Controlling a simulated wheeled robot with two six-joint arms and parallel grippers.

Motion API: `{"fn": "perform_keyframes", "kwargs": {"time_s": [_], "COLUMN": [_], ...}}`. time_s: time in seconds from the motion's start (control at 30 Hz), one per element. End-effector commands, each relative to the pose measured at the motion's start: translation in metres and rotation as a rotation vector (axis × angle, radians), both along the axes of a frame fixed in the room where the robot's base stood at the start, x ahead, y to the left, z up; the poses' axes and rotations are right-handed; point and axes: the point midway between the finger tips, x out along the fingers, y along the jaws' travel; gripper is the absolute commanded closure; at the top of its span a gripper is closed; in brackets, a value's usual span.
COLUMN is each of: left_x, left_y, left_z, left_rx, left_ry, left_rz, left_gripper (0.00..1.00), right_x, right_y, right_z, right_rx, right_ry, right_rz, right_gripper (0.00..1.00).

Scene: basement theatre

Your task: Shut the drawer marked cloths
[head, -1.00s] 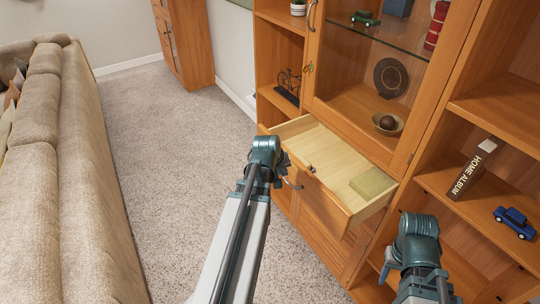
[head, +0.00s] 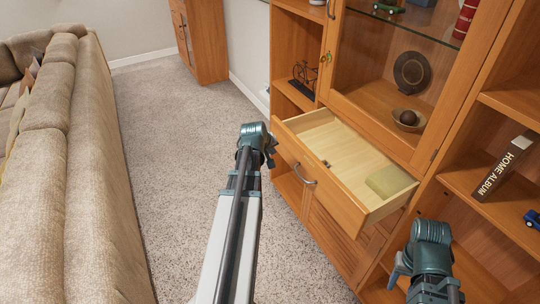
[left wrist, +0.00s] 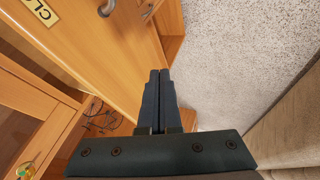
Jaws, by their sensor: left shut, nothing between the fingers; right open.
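The wooden drawer (head: 328,194) stands pulled out from the cabinet, with a curved metal handle (head: 299,175) on its front. In the left wrist view, part of a yellow label (left wrist: 40,11) reading "CL" shows on the drawer front; the rest is cut off. Inside lie a folded yellow-green cloth (head: 389,181) and a small dark item (head: 327,163). My left gripper (head: 271,150) is shut and empty, just left of the drawer's left front corner. Its shut fingers also show in the left wrist view (left wrist: 158,74). My right gripper (head: 396,274) is open, low in front of the cabinet, right of the drawer.
Above the drawer is a glass-door cabinet with a bowl (head: 407,119). A bicycle model (head: 303,78) stands on the left shelf, and a home album (head: 505,166) on the right one. A beige sofa (head: 95,165) runs along the left. Carpet between is clear.

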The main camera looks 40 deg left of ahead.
Motion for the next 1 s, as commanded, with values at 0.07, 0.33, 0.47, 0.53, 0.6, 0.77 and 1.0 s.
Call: {"fn": "perform_keyframes", "kwargs": {"time_s": [0.07, 0.33, 0.47, 0.53, 0.6, 0.77, 1.0], "left_x": [0.01, 0.04, 0.052, 0.056, 0.059, 0.06, 0.06], "left_y": [0.004, 0.001, -0.005, -0.006, -0.008, -0.009, -0.009], "left_z": [-0.019, -0.032, -0.031, -0.032, -0.032, -0.032, -0.032], "left_rx": [0.001, 0.001, 0.0, 0.001, 0.001, 0.001, 0.001], "left_ry": [0.0, 0.0, 0.001, 0.002, 0.002, 0.001, 0.001], "left_rz": [-0.001, -0.003, -0.002, -0.002, -0.002, 0.0, 0.0], "left_gripper": [1.0, 1.0, 1.0, 1.0, 1.0, 1.0, 1.0], "right_x": [0.0, 0.0, 0.0, 0.0, 0.0, 0.0, 0.0], "right_y": [0.0, 0.0, 0.0, 0.0, 0.0, 0.0, 0.0], "right_z": [-0.019, -0.032, -0.031, -0.031, -0.031, -0.031, -0.031], "right_rx": [0.0, 0.0, 0.0, 0.0, 0.0, 0.0, 0.0], "right_ry": [0.0, 0.0, 0.0, 0.0, 0.0, 0.0, 0.0], "right_rz": [0.0, 0.0, 0.0, 0.0, 0.0, 0.0, 0.0], "right_gripper": [0.5, 0.5, 0.5, 0.5, 0.5, 0.5, 0.5]}}
